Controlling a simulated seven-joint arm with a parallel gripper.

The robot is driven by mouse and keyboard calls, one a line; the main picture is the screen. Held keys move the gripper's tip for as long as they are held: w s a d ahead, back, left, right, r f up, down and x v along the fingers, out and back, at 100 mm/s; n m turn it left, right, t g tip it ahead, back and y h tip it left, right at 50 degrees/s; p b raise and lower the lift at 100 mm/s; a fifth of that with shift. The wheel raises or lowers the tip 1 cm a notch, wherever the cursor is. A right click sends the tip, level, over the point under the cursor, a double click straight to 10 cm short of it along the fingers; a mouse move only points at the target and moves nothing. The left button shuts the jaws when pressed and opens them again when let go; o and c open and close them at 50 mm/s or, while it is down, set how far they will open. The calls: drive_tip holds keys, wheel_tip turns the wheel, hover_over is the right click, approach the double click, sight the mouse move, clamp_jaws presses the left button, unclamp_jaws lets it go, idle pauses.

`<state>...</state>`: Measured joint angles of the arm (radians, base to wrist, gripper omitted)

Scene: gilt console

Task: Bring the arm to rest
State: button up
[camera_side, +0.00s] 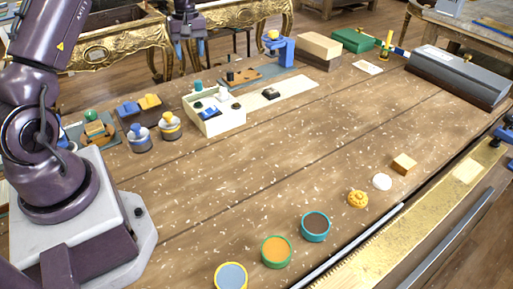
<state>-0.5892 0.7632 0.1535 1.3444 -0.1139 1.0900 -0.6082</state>
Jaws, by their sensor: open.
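My gripper (189,44) is at the top of the side view, left of the middle. It hangs with its fingers pointing down, above the far part of the wooden table (270,160). It is open and I see nothing between its fingers. My purple arm rises at the left, and its upper part runs out of the picture.
A white tray (214,110), two banded jars (170,126) and a blue stand (280,46) stand farther back. A grey case (458,75) sits far right. The table's middle is clear.

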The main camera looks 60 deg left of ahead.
drive_tip(key=s+d+r+m+t, duration=0.1)
drive_tip(key=s+d+r+m, duration=0.3)
drive_tip(key=d, duration=0.4)
drive_tip(key=s+d+r+m+t, duration=0.1)
drive_tip(key=s+d+r+m, duration=0.1)
drive_tip(key=d+r+m, duration=0.35)
drive_tip(key=s+d+r+m+t, duration=0.2)
drive_tip(key=s+d+r+m, duration=0.1)
drive_tip(key=s+d, duration=0.3)
drive_tip(key=s+d+r+m+t, duration=0.2)
drive_tip(key=s+d, duration=0.4)
drive_tip(key=d, duration=0.5)
drive_tip(key=shift+s+d+r+m, duration=0.15)
drive_tip(key=shift+d+r+m, duration=0.15)
drive_tip(key=shift+r+m, duration=0.4)
